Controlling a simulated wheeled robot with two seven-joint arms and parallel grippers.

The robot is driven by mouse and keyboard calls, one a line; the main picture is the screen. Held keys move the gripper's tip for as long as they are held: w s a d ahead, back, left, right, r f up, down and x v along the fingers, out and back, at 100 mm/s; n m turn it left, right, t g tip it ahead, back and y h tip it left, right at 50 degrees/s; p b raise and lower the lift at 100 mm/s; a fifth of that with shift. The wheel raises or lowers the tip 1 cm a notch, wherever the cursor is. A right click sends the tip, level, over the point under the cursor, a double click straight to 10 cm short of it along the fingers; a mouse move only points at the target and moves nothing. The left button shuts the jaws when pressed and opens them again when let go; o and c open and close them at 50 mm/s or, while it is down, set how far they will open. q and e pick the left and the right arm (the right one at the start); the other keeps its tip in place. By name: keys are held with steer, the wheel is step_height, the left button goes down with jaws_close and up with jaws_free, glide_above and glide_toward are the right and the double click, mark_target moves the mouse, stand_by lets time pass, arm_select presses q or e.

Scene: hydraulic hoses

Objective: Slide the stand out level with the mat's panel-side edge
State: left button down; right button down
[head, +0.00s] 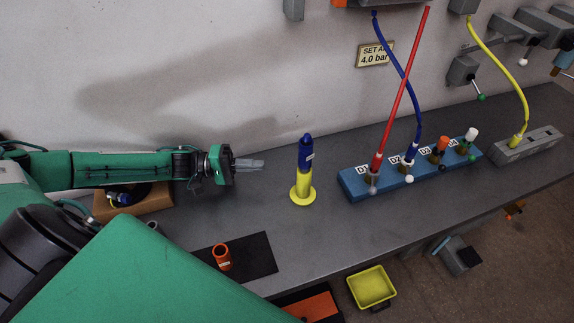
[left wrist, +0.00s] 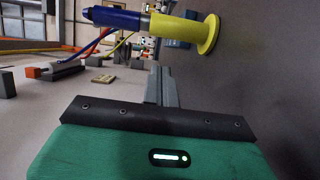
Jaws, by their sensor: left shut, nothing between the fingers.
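The yellow stand (head: 303,187) with a round foot stands upright on the grey bench, and a dark blue piece (head: 306,150) sits upright in it. The stand (left wrist: 178,32) and the blue piece (left wrist: 115,17) also show in the left wrist view, lying sideways in the picture. A black mat (head: 258,262) lies on the bench nearer me, left of and in front of the stand. My left gripper (head: 260,164) is shut and empty, left of the stand with a gap between them. Its fingers (left wrist: 161,88) show in the left wrist view. My right gripper is out of view.
An orange cup (head: 222,257) stands on the mat. A blue block (head: 350,185) with red and blue hoses stands right of the stand. A cardboard box (head: 155,204) lies beneath my left arm. A yellow tray (head: 371,287) is below the front edge. Bench between gripper and stand is clear.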

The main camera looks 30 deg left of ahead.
arm_select(q)
steer(key=p+x, duration=0.2)
steer(key=x, duration=0.6)
steer(key=shift+w+d, duration=0.15)
steer(key=shift+d, duration=0.2)
steer(key=shift+w+d+p, duration=0.25)
steer(key=shift+d+p, duration=0.05)
steer(key=shift+d, duration=0.15)
steer(key=shift+d, duration=0.1)
steer(key=s+d+p, duration=0.4)
steer(key=s, duration=0.1)
steer(key=shift+d+r, duration=0.15)
steer(key=shift+d, duration=0.1)
steer(key=shift+s+d, duration=0.35)
steer(key=shift+f, duration=0.25)
